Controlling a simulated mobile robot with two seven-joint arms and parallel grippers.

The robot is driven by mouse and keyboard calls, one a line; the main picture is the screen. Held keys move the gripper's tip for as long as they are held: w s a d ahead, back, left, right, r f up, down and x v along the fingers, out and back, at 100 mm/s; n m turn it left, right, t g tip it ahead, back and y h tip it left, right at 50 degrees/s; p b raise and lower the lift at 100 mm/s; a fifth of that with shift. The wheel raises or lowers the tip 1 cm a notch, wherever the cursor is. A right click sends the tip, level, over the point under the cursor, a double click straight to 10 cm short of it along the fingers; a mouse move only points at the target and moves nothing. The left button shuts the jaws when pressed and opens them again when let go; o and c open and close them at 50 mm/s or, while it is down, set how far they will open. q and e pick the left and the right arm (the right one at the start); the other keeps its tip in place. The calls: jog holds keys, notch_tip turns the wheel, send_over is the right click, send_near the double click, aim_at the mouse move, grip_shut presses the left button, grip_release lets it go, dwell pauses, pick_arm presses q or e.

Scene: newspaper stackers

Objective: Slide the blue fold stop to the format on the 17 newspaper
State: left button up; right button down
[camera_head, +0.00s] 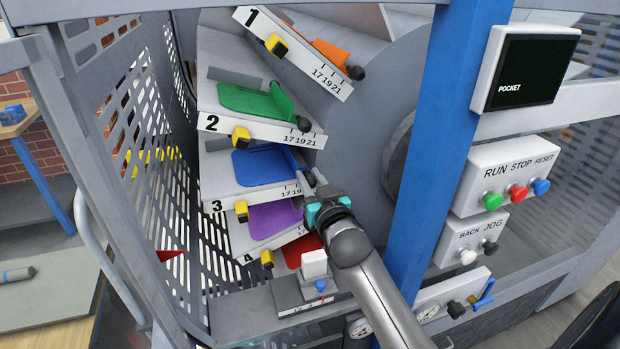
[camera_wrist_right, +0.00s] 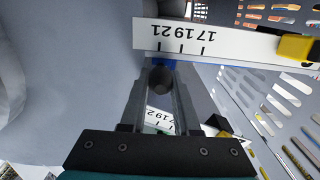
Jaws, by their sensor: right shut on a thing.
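The blue fold stop (camera_head: 265,165) lies in pocket 3, above a white scale strip (camera_head: 255,199) marked 17, 19 and 21. My right gripper (camera_head: 318,192) is at the right end of this stop. In the right wrist view my fingers (camera_wrist_right: 160,88) are closed around the stop's dark round knob (camera_wrist_right: 160,80). There the scale (camera_wrist_right: 215,42) appears upside down, and the knob lines up near its leftmost tick, on the 21 side. In the head view the gripper hides the knob and the 21 mark. My left gripper is not in view.
Green (camera_head: 250,101) and orange (camera_head: 332,52) stops sit in the pockets above, purple (camera_head: 272,218) and red (camera_head: 301,249) below. Yellow blocks stand on the strips' left parts. A blue post (camera_head: 440,120) stands right of the pockets, a slotted guard (camera_head: 130,120) left.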

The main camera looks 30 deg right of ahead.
aim_at(290, 183)
jog(key=shift+a+f, duration=0.1)
jog(key=a, duration=0.2)
jog(key=w+a, duration=0.1)
jog(key=a, duration=0.1)
jog(key=shift+a, duration=0.1)
jog(key=c, duration=1.1)
grip_release()
jog(key=shift+o, duration=0.9)
jog(key=shift+a, duration=0.1)
